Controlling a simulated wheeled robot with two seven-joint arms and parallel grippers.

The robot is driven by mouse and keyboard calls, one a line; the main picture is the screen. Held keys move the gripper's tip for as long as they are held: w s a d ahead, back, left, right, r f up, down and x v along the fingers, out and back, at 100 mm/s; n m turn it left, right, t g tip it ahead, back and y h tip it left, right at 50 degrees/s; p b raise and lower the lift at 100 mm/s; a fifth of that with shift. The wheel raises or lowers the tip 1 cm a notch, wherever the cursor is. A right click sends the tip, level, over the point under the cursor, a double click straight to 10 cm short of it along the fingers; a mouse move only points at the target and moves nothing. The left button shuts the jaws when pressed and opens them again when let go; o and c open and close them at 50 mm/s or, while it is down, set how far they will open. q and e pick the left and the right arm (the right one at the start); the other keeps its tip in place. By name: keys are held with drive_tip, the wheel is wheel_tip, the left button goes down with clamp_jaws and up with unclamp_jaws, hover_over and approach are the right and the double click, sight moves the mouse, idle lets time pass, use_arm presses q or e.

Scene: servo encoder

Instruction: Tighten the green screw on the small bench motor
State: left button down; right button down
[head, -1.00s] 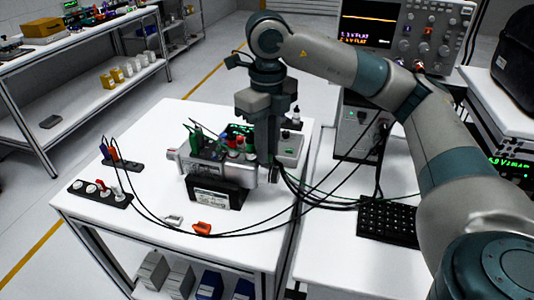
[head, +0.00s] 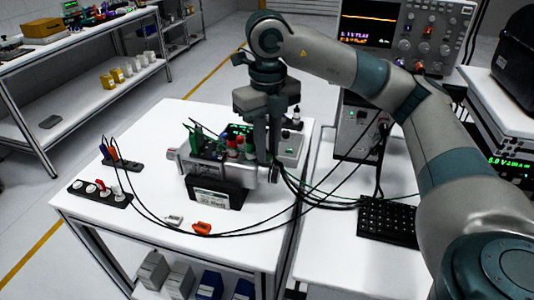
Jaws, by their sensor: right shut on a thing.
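The small bench motor (head: 232,172) is a grey cylinder on a black base with a white label, lying on the white table. Red and green terminals (head: 232,145) stand on its top, with green leads at the left. My right gripper (head: 269,157) points down at the motor's right end, its fingers shut on the green screw. The fingers largely hide the screw, so its seating cannot be seen. My left gripper is not in view.
An orange clip (head: 201,228) lies in front. A grey box (head: 290,147) stands behind the gripper. A black keypad (head: 388,221) and an oscilloscope (head: 406,35) are at the right.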

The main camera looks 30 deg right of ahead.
idle(0.7)
idle(0.3)
drive_tip(key=c, duration=1.9)
unclamp_jaws()
drive_tip(key=shift+c, duration=0.2)
